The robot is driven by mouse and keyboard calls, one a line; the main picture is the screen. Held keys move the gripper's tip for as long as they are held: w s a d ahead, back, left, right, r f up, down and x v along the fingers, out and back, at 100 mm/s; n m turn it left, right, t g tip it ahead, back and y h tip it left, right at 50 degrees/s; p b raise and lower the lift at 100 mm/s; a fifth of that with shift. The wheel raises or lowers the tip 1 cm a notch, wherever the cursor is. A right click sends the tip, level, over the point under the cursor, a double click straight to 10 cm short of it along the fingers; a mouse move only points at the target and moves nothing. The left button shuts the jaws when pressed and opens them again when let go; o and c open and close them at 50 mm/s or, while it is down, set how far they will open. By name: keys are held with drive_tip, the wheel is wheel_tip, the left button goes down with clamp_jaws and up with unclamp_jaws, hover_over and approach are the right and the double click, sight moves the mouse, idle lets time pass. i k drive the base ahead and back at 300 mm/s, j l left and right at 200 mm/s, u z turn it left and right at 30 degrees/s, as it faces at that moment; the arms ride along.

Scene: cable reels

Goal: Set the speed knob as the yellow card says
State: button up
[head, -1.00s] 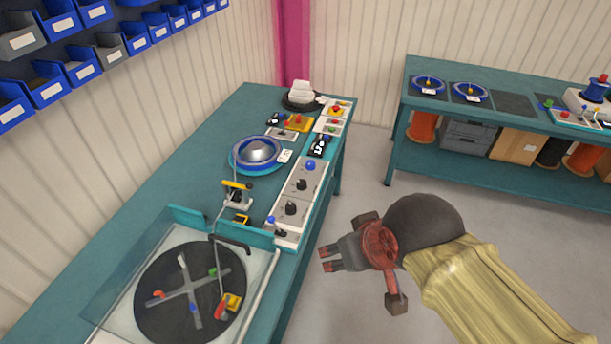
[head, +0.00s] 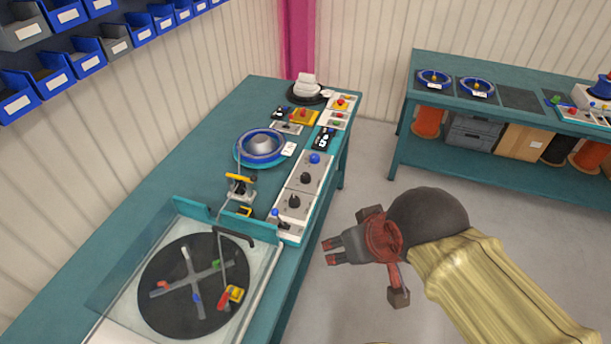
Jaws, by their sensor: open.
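A grey control panel (head: 316,174) runs along the right edge of the left bench. It carries dark knobs (head: 294,202) and a blue button (head: 314,158). Which knob is the speed knob I cannot tell. I cannot make out a yellow card with readable writing. My gripper (head: 331,252) is open and empty, over the floor to the right of the bench, apart from the panel.
A turntable (head: 190,285) with a cross of coloured clamps sits under a clear guard on the near bench. A blue reel (head: 260,147) stands behind it. A second bench (head: 399,172) with reels is at the back right. The floor between is clear.

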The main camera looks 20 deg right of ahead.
sight(304, 177)
drive_tip(key=i+l+u, duration=0.15)
drive_tip(key=i, duration=0.25)
drive_tip(key=i+l+u, duration=0.15)
drive_tip(key=i, duration=0.3)
drive_tip(key=l, duration=0.1)
